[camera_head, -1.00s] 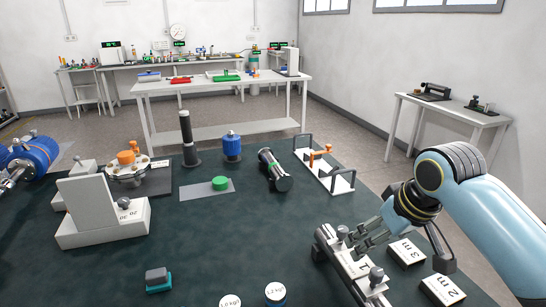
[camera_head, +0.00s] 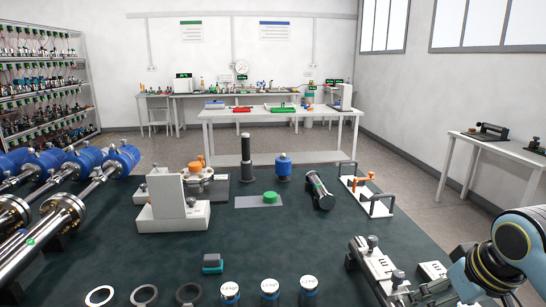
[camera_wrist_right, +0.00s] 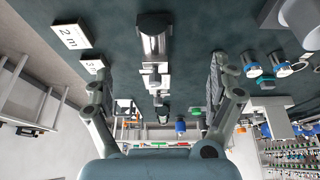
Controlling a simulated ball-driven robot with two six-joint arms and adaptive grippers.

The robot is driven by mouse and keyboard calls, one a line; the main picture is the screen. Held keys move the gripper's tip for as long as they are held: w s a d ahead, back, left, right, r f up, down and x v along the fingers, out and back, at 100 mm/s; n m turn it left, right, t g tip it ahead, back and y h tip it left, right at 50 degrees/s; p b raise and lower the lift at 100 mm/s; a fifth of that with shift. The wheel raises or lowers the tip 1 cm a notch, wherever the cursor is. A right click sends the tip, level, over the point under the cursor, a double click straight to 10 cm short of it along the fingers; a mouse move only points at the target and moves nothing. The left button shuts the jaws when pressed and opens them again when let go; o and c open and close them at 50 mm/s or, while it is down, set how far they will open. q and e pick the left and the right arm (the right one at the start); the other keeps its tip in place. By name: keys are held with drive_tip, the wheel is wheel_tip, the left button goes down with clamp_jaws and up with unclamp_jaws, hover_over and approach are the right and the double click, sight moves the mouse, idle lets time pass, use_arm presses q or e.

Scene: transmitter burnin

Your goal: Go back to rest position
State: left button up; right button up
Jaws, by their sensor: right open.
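My right gripper (camera_head: 462,292) is at the bottom right corner in the head view, partly cut off by the frame edge. It is beside the near end of a grey rail fixture (camera_head: 378,268) on the dark green table (camera_head: 270,238). In the right wrist view my right gripper (camera_wrist_right: 160,82) has its two fingers wide apart. The fixture (camera_wrist_right: 154,45) shows between them, and nothing is gripped. Whether a finger touches the fixture cannot be told. My left gripper is not in view.
White label plates (camera_wrist_right: 70,35) lie beside the fixture. Blue transmitters (camera_head: 122,158) with metal flanges fill the left side. A white stand (camera_head: 170,207), a black cylinder (camera_head: 319,190) and a white rack (camera_head: 366,196) stand on the table. Weights (camera_head: 269,289) line the front edge. Mid-table is mostly clear.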

drive_tip(key=s+a+r+h, duration=0.1)
drive_tip(key=s+a+r, duration=0.15)
drive_tip(key=s, duration=1.75)
wheel_tip(320, 180, down, 31)
drive_tip(key=s+d+g+b, duration=0.1)
drive_tip(key=d+g+b, duration=0.1)
drive_tip(key=b, duration=0.4)
use_arm(q)
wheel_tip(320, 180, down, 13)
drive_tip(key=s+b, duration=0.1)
drive_tip(key=b, duration=0.5)
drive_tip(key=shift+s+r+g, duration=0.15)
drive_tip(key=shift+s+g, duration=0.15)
use_arm(e)
drive_tip(key=s+f+g, duration=0.1)
drive_tip(key=s+f, duration=1.8)
drive_tip(key=f, duration=0.5)
drive_tip(key=shift+s+d+f+g, duration=0.15)
drive_tip(key=shift+s+d+g, duration=0.15)
drive_tip(key=shift+s+d, duration=0.1)
use_arm(q)
drive_tip(key=shift+b, duration=0.3)
